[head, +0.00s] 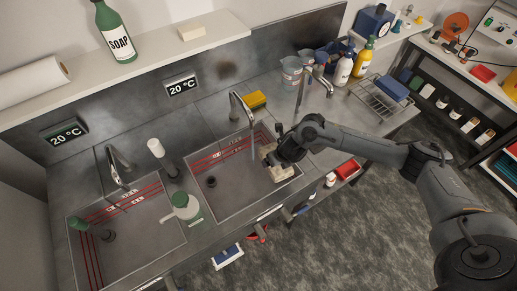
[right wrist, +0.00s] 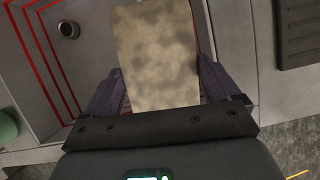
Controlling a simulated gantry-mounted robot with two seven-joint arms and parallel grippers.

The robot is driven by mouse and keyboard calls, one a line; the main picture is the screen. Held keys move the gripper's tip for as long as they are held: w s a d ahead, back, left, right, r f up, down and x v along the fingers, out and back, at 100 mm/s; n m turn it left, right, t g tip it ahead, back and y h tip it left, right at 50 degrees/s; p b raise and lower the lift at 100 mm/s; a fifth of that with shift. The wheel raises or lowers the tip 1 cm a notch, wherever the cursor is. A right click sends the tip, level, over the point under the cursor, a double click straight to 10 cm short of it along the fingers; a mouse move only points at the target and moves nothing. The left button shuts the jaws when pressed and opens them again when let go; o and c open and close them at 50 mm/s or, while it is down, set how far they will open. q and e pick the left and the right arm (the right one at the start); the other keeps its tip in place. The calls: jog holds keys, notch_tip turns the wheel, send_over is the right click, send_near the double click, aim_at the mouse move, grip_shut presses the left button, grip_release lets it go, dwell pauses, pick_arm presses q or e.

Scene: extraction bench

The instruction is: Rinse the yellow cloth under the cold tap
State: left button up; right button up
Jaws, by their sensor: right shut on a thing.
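A pale beige cloth with brown blotches (right wrist: 158,50) is in my right gripper (right wrist: 160,92); I see no clear yellow on it. In the head view my right gripper (head: 272,156) is shut on the cloth (head: 283,173) over the right side of the right sink (head: 222,209). The right sink's tap (head: 237,97) arches over its back edge, left of the gripper. A faint pale streak shows below its spout; I cannot tell if it is running water. Another tap (head: 113,160) stands at the left sink (head: 85,262). My left gripper is not in view.
A white bottle with a green top (head: 187,208) stands between the sinks. Displays (head: 181,87) (head: 66,133) read 20 °C. Cups (head: 291,72), bottles (head: 363,58) and a wire rack (head: 372,101) stand at right.

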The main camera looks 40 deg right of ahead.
jog(key=s+r+p, duration=0.1)
jog(key=s, duration=0.1)
jog(key=s+d+r+p, duration=0.1)
jog(key=r+p, duration=0.1)
jog(key=shift+s+r, duration=0.2)
jog(key=shift+s, duration=0.2)
jog(key=shift+s+r, duration=0.15)
jog(key=shift+s, duration=0.2)
